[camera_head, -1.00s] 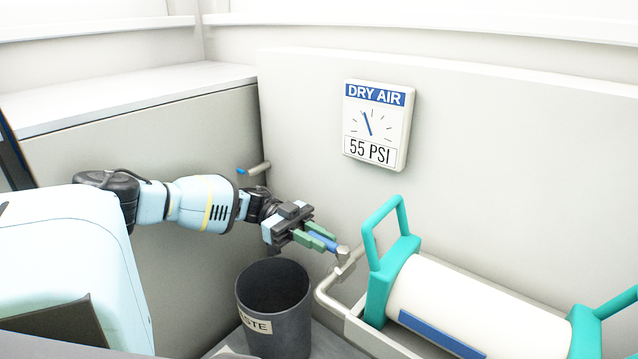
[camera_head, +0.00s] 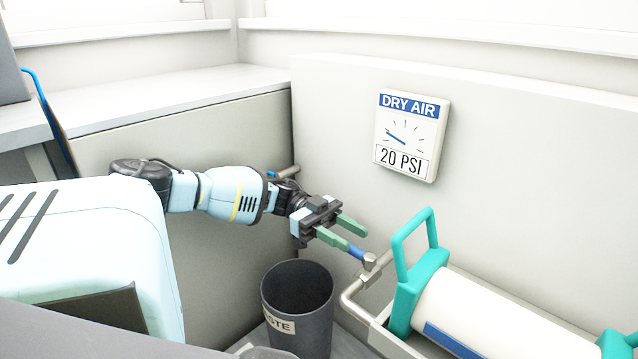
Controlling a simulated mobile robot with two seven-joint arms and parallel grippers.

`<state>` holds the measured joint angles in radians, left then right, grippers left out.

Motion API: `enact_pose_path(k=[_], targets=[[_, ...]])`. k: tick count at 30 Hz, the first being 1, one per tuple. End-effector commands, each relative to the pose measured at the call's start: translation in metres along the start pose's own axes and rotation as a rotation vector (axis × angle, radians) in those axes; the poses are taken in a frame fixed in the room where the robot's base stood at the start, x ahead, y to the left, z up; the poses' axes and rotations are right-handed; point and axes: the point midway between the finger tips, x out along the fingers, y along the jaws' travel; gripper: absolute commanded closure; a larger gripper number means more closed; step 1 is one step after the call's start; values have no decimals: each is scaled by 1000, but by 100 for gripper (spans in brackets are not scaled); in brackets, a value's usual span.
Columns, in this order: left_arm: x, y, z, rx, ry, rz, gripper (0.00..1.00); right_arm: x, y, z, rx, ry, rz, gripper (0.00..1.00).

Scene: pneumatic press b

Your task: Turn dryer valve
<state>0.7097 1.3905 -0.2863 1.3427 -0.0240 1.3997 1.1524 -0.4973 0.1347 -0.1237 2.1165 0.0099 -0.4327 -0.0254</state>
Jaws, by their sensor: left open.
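The dryer valve has a blue handle (camera_head: 356,252) on a metal fitting (camera_head: 370,262), joined to a bent pipe at the left end of the white dryer cylinder (camera_head: 480,310) with teal end brackets. My left gripper (camera_head: 348,230) is open, its two green fingers spread apart. The nearer finger's tip is close to the blue handle; I cannot tell whether they touch. The handle is not between the fingers. The DRY AIR gauge (camera_head: 410,135) on the wall reads 20 PSI, its blue needle pointing left and slightly up. My right gripper is not in view.
A dark grey waste bin (camera_head: 298,300) stands on the floor below my left gripper. A second blue-tipped pipe stub (camera_head: 284,173) sticks out near the wall corner behind my arm. Wall panels (camera_head: 190,160) close in the left and back.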

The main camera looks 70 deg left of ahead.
Motion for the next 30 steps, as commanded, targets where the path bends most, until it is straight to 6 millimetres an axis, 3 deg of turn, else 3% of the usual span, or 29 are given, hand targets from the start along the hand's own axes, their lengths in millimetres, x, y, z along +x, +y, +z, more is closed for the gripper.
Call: enact_pose_path(k=[1,21,30], targets=[[0,1,-17,5,1,1,60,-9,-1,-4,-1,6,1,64],[38,95,-23,-3,3,0,60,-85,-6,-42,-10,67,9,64],[56,136,-25,-1,2,-1,60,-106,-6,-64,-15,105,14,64]])
